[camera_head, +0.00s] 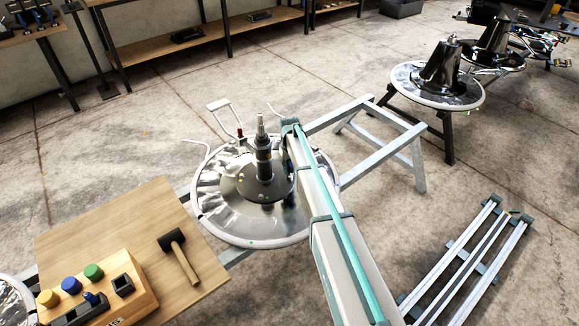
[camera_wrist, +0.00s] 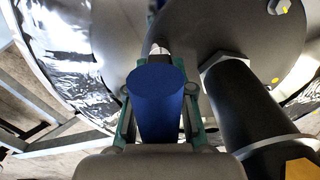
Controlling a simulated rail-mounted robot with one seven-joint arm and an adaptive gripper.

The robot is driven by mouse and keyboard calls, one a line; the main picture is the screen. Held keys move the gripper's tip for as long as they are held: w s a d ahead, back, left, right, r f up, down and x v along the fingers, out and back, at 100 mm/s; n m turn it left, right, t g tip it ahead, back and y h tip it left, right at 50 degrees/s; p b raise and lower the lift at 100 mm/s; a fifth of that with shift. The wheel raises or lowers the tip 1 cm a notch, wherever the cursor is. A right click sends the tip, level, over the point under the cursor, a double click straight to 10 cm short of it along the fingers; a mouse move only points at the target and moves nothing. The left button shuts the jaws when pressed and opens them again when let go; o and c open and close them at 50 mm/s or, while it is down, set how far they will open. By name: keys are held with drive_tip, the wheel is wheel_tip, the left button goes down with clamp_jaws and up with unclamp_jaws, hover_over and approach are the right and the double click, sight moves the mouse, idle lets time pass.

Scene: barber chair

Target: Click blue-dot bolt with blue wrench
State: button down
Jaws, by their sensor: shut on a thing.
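In the wrist view my gripper (camera_wrist: 158,100) has its green fingers on either side of the blue wrench (camera_wrist: 157,92) and is shut on it. Two bolts with yellow dots (camera_wrist: 283,6) (camera_wrist: 275,81) show at the right of the wrist view. I cannot see a blue dot on any bolt. In the head view my arm hides the gripper and the wrench.
A dark post (camera_head: 263,155) rises from the hub, close to my arm. A wooden board (camera_head: 100,220) at the left holds a mallet (camera_head: 178,255) and a wooden block (camera_head: 140,290) with yellow, blue and green caps. Another shiny base (camera_head: 440,95) stands at the upper right.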

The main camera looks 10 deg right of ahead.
drive_tip(key=shift+m, duration=0.4)
drive_tip(key=m+p, duration=0.1)
drive_tip(key=m, duration=0.2)
drive_tip(key=shift+r+m+p, duration=0.1)
drive_tip(key=shift+m+p, duration=0.2)
drive_tip(key=shift+m, duration=0.5)
drive_tip(key=m+p, duration=0.1)
drive_tip(key=m, duration=0.3)
drive_tip(key=shift+m, duration=0.3)
drive_tip(key=shift+m+p, duration=0.3)
